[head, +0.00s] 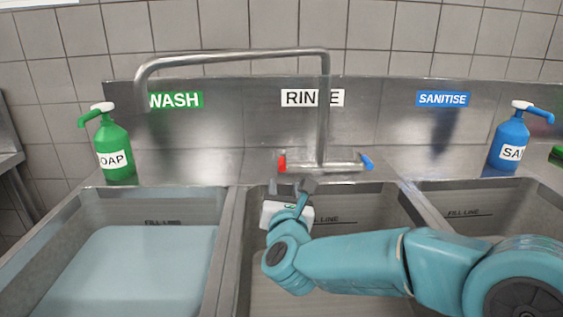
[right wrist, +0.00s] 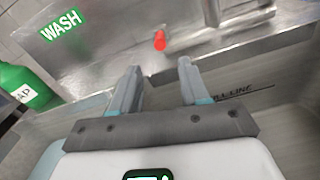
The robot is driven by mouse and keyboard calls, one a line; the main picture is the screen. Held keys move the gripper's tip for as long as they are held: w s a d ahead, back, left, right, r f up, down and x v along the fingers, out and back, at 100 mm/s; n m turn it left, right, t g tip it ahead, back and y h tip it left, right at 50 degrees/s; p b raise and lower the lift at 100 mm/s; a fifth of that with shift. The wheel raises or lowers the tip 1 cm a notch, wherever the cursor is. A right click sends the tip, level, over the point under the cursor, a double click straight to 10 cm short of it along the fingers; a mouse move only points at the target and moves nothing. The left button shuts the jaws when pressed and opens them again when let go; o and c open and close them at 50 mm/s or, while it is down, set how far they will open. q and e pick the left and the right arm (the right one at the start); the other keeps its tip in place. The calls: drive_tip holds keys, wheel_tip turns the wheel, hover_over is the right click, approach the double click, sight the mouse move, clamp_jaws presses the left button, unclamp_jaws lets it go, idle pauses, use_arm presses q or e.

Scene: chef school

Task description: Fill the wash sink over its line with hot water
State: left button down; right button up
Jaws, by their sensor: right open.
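The wash sink (head: 100,206) is at the left under a green WASH sign (head: 175,100). It holds pale blue water (head: 135,265), whose back edge lies close below the dark fill-line mark (head: 163,223). The tap spout (head: 235,57) swings left, its end over the wash sink's back; I see no stream. The tap has a red handle (head: 282,163) on the left and a blue handle (head: 367,162) on the right. My right gripper (head: 292,187) is open and empty, just in front of and below the red handle, which shows beyond its fingertips in the right wrist view (right wrist: 159,40).
The rinse sink (head: 345,205) in the middle looks empty, and my right arm crosses over it. The sanitise sink (head: 490,195) is at the right. A green soap bottle (head: 114,150) and a blue sanitiser bottle (head: 507,143) stand on the back ledge.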

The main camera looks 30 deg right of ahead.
sight(281, 164)
drive_tip(key=p+x, duration=0.1)
drive_tip(key=x, duration=1.2)
drive_tip(key=shift+d+p, duration=0.1)
drive_tip(key=shift+p, duration=0.3)
clamp_jaws()
